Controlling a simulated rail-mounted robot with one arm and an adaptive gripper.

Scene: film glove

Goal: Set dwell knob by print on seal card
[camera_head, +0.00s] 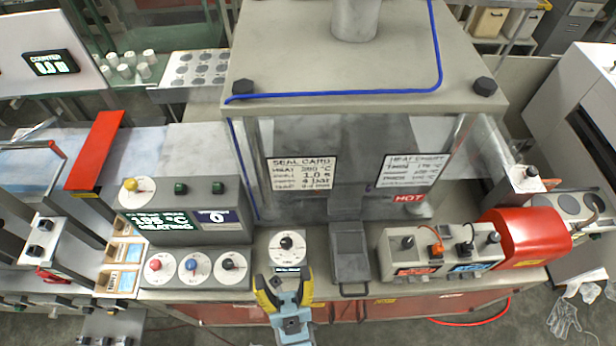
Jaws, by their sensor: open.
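The seal card (301,173) is a white printed card on the front of the press; its lines appear to read heat 200 °C, dwell 1.0 s and 4 bar, with a last line too small to read. A black knob (286,243) sits on a white dial on a small grey box at the front centre, above a small dark display (287,269). I cannot read a label that names it as the dwell knob. My gripper (285,283), with yellow fingers, is open and empty, just in front of this box, apart from the knob.
Left stands a control box (219,186) with a heating display near 195 °C. Below it are red (155,265), blue (192,266) and black (229,263) knobs. A drawer-like grey part (349,252), switch boxes (409,243) and a red cover (527,237) stand right. A HOT sign (409,198) marks the press.

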